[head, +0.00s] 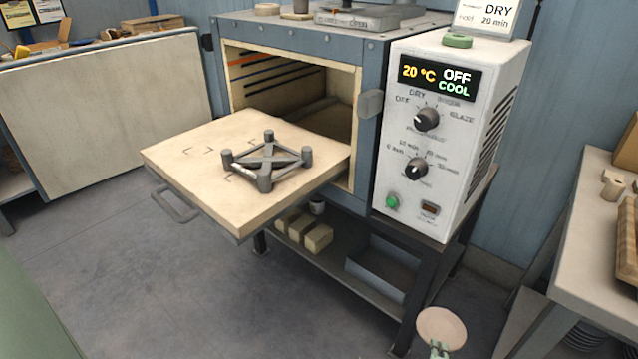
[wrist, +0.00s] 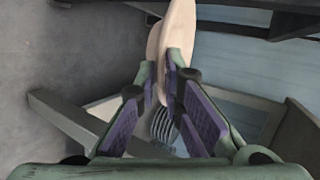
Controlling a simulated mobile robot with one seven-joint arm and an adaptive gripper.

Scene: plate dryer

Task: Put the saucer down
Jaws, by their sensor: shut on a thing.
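The saucer (head: 442,329) is a pinkish-beige disc at the bottom right in the head view. My gripper (head: 439,350) is just below it, at the lower picture edge. In the wrist view the saucer (wrist: 173,45) is seen nearly edge-on, and my gripper (wrist: 166,85) is shut on its rim between purple-padded fingers. The saucer is held in the air, clear of any surface that I can see.
The dryer's pulled-out shelf (head: 190,150) bears a dark cross-shaped stand (head: 267,162) with upright posts. The control box (head: 450,130) reads 20 °C, OFF, COOL. A table (head: 590,240) stands at the right. Kiln-like blocks (head: 318,237) lie on the lower shelf.

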